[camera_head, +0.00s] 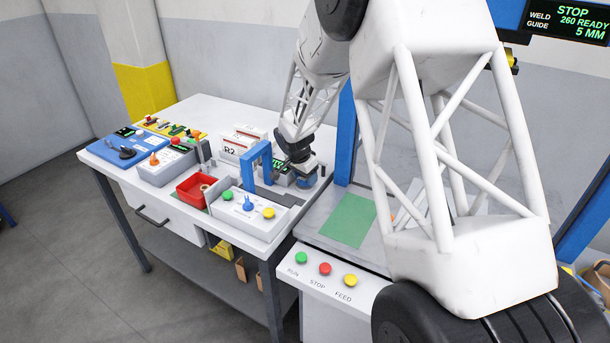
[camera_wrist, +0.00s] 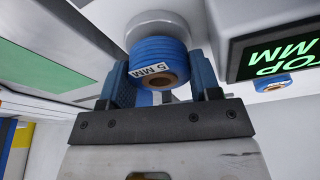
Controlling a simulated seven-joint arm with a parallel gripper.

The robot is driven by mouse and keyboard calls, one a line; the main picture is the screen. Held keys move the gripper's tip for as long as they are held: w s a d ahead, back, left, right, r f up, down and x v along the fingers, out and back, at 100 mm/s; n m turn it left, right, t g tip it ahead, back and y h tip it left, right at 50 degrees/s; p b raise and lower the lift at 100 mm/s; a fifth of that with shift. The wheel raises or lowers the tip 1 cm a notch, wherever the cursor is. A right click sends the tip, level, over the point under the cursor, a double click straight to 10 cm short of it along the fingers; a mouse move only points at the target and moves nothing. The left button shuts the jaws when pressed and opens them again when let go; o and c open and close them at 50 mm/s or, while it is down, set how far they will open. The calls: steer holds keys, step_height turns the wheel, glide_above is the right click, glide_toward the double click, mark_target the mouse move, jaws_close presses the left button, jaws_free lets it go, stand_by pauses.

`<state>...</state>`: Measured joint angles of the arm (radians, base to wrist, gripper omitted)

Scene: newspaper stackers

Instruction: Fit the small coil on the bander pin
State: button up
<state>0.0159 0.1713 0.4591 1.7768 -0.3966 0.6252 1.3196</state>
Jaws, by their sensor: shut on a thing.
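My gripper (camera_wrist: 163,82) is shut on a blue coil (camera_wrist: 158,52) marked "5 MM", with a blue finger at each side. The coil's tan core and dark bore face the wrist camera. A white round part (camera_wrist: 150,22) lies just behind the coil; I cannot tell whether they touch. In the head view my gripper (camera_head: 300,172) is low at the right end of the bench, beside the blue arch of the bander (camera_head: 258,158). Blue shows under it there, but coil and fingers cannot be told apart. I cannot make out the bander pin.
A dark display with green text (camera_wrist: 283,45) is close at the right in the wrist view, with another blue coil (camera_wrist: 276,88) below it. A green mat (camera_head: 349,220) lies right.

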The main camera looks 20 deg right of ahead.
steer(key=shift+f, duration=0.45)
steer(key=o, duration=1)
steer(key=shift+r, duration=0.1)
steer(key=shift+v, duration=3.8)
steer(key=shift+r, duration=0.1)
steer(key=shift+s+r, duration=0.1)
steer(key=shift+r, duration=3.3)
